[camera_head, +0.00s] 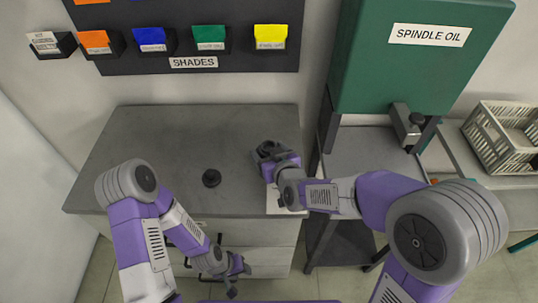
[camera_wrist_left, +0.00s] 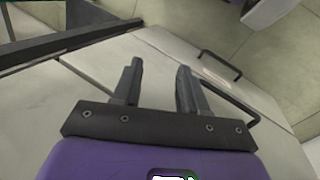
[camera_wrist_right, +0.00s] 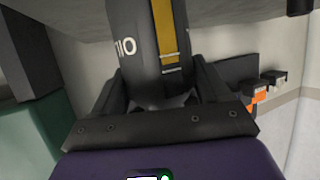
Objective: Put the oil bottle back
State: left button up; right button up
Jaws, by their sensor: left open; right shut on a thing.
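A dark bottle with a yellow stripe and pale lettering (camera_wrist_right: 150,45) fills the space between the fingers of my right gripper (camera_wrist_right: 160,95) in the right wrist view. I take it for the oil bottle. In the head view my right gripper (camera_head: 270,155) is shut on it above the right part of the grey counter (camera_head: 150,140); the bottle is mostly hidden by the gripper there. Whether it touches the counter I cannot tell. My left gripper (camera_head: 236,270) is open and empty, low in front of the drawers; its spread fingers show in the left wrist view (camera_wrist_left: 157,85).
A green SPINDLE OIL tank (camera_head: 370,70) with a spout (camera_head: 405,125) stands right. A SHADES rack (camera_head: 130,62) hangs behind. The counter's left is clear.

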jog(key=shift+r, duration=0.2)
jog(key=shift+f, duration=0.15)
jog(key=o, duration=1.5)
jog(key=shift+s+r, duration=0.2)
jog(key=shift+r, duration=0.05)
jog(key=shift+b+v, duration=1.1)
jog(key=shift+v, duration=4.7)
